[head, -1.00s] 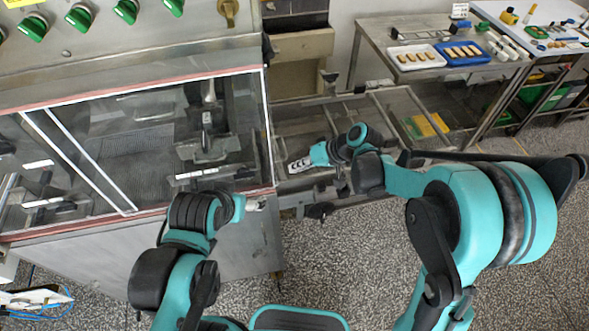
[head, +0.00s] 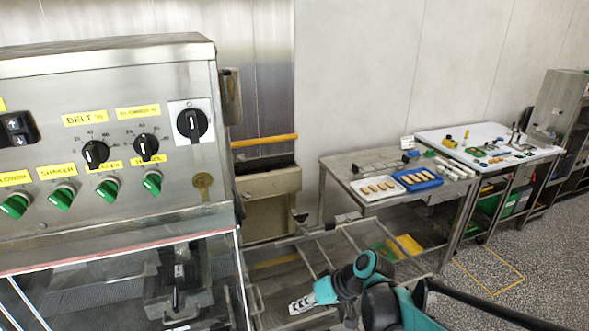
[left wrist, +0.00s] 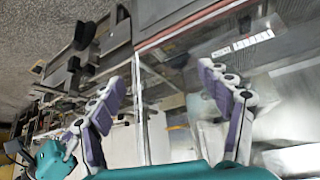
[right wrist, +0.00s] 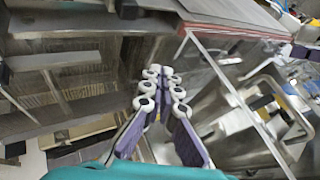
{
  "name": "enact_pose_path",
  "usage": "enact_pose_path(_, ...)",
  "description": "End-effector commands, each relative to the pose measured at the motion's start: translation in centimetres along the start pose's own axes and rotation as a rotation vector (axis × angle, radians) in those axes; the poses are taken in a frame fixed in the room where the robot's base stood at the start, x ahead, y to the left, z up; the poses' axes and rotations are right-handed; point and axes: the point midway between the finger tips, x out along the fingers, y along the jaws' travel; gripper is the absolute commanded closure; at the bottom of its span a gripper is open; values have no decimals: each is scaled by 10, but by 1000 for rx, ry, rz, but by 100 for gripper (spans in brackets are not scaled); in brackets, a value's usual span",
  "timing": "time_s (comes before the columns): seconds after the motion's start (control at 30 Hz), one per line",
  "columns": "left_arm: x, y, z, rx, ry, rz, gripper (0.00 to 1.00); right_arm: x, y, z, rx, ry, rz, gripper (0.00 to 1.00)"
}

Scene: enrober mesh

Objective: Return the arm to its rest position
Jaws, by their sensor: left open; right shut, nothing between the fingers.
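My right gripper (head: 302,303) is low in the middle of the head view, over the open metal frame beside the enrober. In the right wrist view its fingers (right wrist: 162,90) are together with nothing between them. My left gripper is out of the head view. In the left wrist view its two purple-and-white fingers (left wrist: 165,95) stand wide apart and hold nothing, in front of the enrober's clear cover (left wrist: 225,50). The right arm's teal and black links show at the bottom of the head view.
The enrober's control panel (head: 100,130) fills the left. The metal frame (head: 345,247) is at the centre. A steel table (head: 350,168) holds a white tray (head: 366,195) and a blue tray (head: 436,182) of bars. A white-topped table (head: 480,134) stands farther right. Floor is free at right.

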Motion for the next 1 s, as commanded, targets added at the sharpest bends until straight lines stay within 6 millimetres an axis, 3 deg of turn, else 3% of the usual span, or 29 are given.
enact_pose_path(0.17,17,0,12,0,0,0,23,-24,12,38,57,31,156,100)
enact_pose_path(0.4,41,0,29,0,0,0,23,-64,43,112,134,123,434,100)
enact_pose_path(0.6,56,0,40,0,0,0,23,-85,68,167,161,214,619,100)
enact_pose_path(0.8,62,0,44,0,0,0,23,-94,81,192,165,267,707,100)
enact_pose_path(1.0,62,0,45,0,0,0,23,-95,83,195,166,274,718,100)
